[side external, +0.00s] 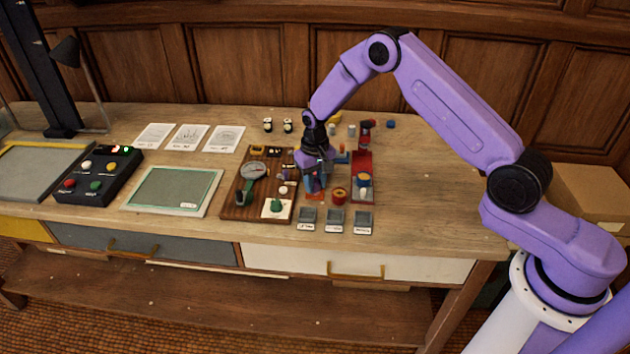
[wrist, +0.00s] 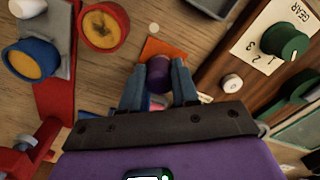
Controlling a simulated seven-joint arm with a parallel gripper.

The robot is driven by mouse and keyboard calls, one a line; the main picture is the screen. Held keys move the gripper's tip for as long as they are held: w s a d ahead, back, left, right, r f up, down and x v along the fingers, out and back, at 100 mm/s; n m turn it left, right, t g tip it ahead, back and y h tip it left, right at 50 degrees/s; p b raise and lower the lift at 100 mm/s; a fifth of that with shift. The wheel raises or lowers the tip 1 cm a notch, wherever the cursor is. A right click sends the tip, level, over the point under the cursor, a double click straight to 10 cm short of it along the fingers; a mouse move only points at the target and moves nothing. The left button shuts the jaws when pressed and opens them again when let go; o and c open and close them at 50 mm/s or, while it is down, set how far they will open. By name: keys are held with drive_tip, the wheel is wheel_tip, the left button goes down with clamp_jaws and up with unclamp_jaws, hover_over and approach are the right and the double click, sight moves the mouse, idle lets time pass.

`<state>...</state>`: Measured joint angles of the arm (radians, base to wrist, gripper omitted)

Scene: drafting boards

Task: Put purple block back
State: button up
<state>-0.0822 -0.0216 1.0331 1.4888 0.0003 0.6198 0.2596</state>
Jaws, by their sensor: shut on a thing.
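The purple block (wrist: 158,75) is between the fingers of my gripper (wrist: 158,88) in the wrist view. My gripper is shut on it. The block is over or touching an orange-red square (wrist: 163,47) on the table; I cannot tell whether they touch. In the side external view my gripper (side external: 314,186) points down just right of the wooden gauge board, above the orange square (side external: 315,197). The block itself is hard to make out there.
The wooden gauge board (side external: 239,209) with a green knob (wrist: 285,40) lies close on one side. A red fixture (side external: 361,188) and a red cup (side external: 340,195) stand on the other. Several small grey trays (side external: 335,228) line the front.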

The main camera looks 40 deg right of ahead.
sight(315, 181)
drive_tip(key=o, duration=1)
wheel_tip(315, 181, up, 12)
drive_tip(key=shift+r, duration=0.15)
